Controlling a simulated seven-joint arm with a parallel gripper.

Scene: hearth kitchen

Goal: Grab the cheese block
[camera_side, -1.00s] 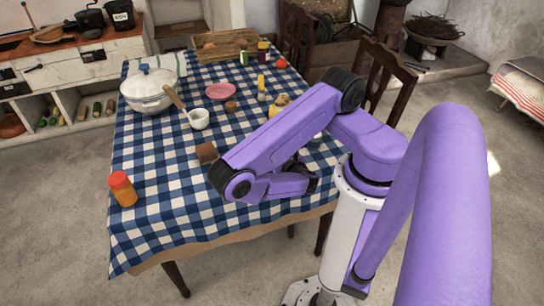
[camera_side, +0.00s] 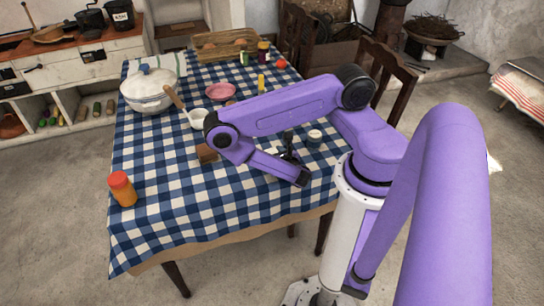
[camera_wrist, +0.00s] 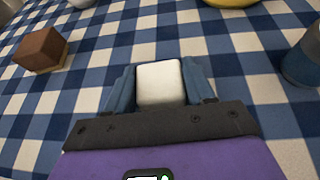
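A pale, off-white block (camera_wrist: 161,82), which fits the cheese block, sits between the two blue fingers of my gripper (camera_wrist: 161,88) in the wrist view. The fingers flank it on both sides with no clear gap, so the gripper looks shut on it. The block's underside is hidden, and I cannot tell if it still rests on the cloth. In the side view my gripper (camera_side: 287,153) is low over the near right part of the table, partly hidden by my arm, and a small pale patch shows beside it.
A brown block (camera_wrist: 41,50) lies to the left; a dark blue jar (camera_wrist: 302,57) stands close on the right. The near cloth is clear.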

